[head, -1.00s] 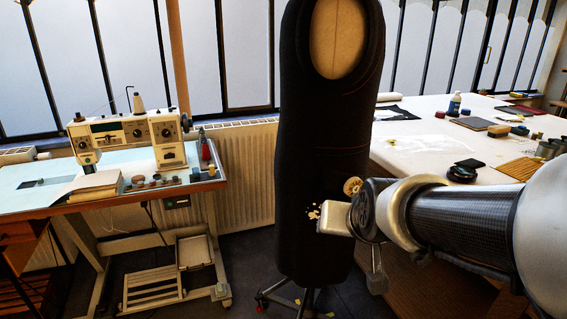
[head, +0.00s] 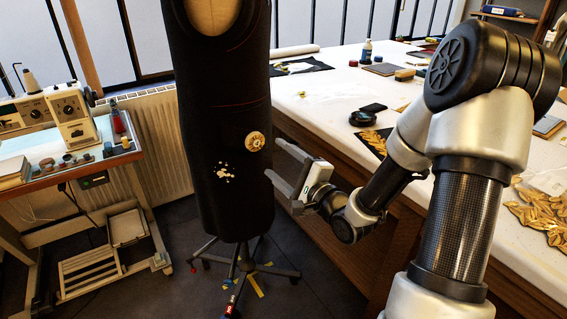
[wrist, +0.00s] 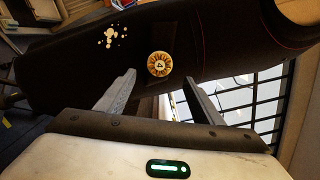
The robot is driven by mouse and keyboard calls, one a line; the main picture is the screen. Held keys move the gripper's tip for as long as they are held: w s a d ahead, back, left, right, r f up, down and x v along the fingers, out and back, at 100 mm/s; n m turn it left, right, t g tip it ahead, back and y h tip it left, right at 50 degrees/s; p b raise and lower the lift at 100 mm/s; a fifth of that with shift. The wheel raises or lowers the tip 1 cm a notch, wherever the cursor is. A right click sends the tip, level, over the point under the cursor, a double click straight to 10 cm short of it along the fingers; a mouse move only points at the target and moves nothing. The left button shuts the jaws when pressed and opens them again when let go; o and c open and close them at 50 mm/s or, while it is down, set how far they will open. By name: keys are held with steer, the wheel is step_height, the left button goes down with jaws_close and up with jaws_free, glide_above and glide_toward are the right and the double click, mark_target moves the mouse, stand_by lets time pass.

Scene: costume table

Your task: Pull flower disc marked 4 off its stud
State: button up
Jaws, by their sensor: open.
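The flower disc (head: 256,141) is round and gold with petals, fixed on the right front of a black dress form (head: 222,110). In the wrist view the disc (wrist: 159,64) shows a dark mark at its pale centre, which looks like a 4. The stud behind it is hidden. My gripper (head: 270,160) is open and empty, to the right of and a little below the disc in the head view. In the wrist view its two fingers (wrist: 160,74) point toward the disc, which appears between and beyond the tips, not touched.
A cluster of small pale pieces (head: 225,173) is on the dress form, left of and below the disc. A long white table (head: 330,105) stands right behind the form. A sewing machine table (head: 70,165) is at the left. A wheeled stand (head: 245,268) carries the form.

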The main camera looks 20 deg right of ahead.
mark_target(257, 143)
steer(key=shift+b+x, duration=0.5)
steer(key=shift+x, duration=4.05)
steer(key=c, duration=1.4)
steer(key=shift+d, duration=0.1)
steer(key=shift+p+v, duration=0.7)
steer(key=shift+v, duration=1.9)
